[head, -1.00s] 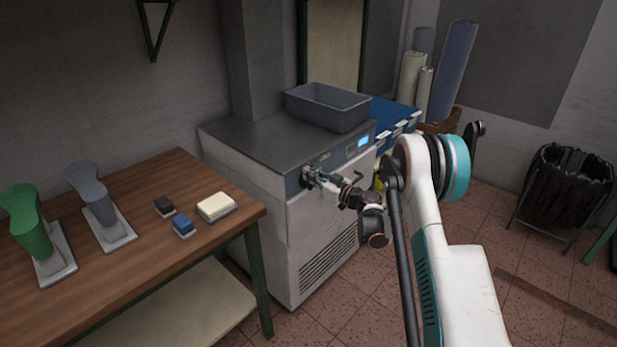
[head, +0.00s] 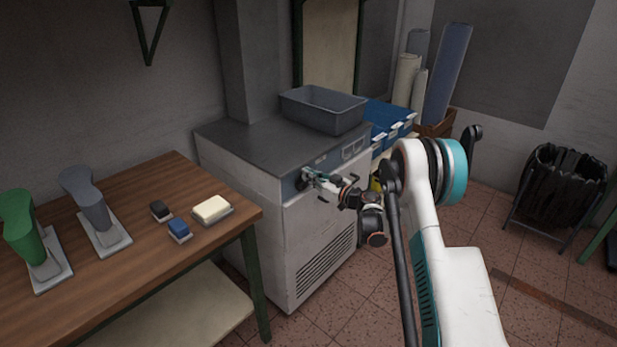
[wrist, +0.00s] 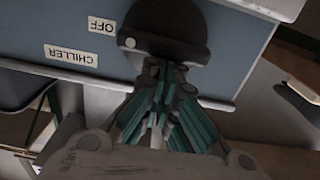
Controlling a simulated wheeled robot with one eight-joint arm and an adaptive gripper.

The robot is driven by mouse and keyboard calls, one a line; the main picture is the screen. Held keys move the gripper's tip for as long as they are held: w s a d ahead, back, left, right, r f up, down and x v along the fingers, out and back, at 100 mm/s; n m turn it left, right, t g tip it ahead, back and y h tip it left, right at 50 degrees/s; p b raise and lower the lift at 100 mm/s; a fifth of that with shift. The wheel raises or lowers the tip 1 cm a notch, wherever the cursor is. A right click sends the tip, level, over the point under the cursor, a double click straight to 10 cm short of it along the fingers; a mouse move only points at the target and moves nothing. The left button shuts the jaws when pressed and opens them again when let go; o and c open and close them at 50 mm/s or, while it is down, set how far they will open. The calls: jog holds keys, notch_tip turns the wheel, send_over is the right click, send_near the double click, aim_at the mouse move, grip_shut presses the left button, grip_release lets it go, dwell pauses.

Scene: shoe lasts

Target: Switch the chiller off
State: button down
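The chiller (head: 315,240) is a pale cabinet with a dark top and a blue-grey control strip. Its display (head: 353,147) is dark. A dark rotary knob (wrist: 165,28) is on the strip in the wrist view. A white dot on the knob's edge lies beside the OFF label (wrist: 102,25), which appears upside down, as does the CHILLER label (wrist: 71,55). My gripper (wrist: 172,75) is at the knob, its fingers drawn close together and seemingly closed on it. The exact fingertip contact is partly hidden. The head view also shows my gripper (head: 308,179) against the front strip.
A grey bin (head: 324,110) stands on the chiller. Blue drawers or boxes (head: 390,118) are behind it. A wooden table (head: 150,235) with green and grey shoe lasts and small blocks is close on the left. A black waste bin (head: 558,188) stands at right, with open floor before it.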

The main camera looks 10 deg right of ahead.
jog(key=v, duration=0.9)
jog(key=shift+r, duration=0.4)
jog(key=shift+r, duration=0.1)
jog(key=s+a+r+m+g+h, duration=0.1)
jog(key=s+a+r+g+h, duration=0.15)
jog(key=s+a+r, duration=0.4)
jog(key=s+a+r+m+g+h, duration=0.1)
jog(key=s+a+r+m+g, duration=0.15)
jog(key=s+r, duration=0.7)
jog(key=s+d+m+g+h, duration=0.1)
jog(key=s+m+h, duration=0.1)
jog(key=s, duration=1.3)
jog(key=s+d+m+g+h, duration=0.1)
jog(key=s+h, duration=0.4)
jog(key=s, duration=1)
jog(key=shift+d+f+m, duration=0.35)
jog(key=shift+d+f, duration=0.1)
jog(key=shift+d, duration=0.35)
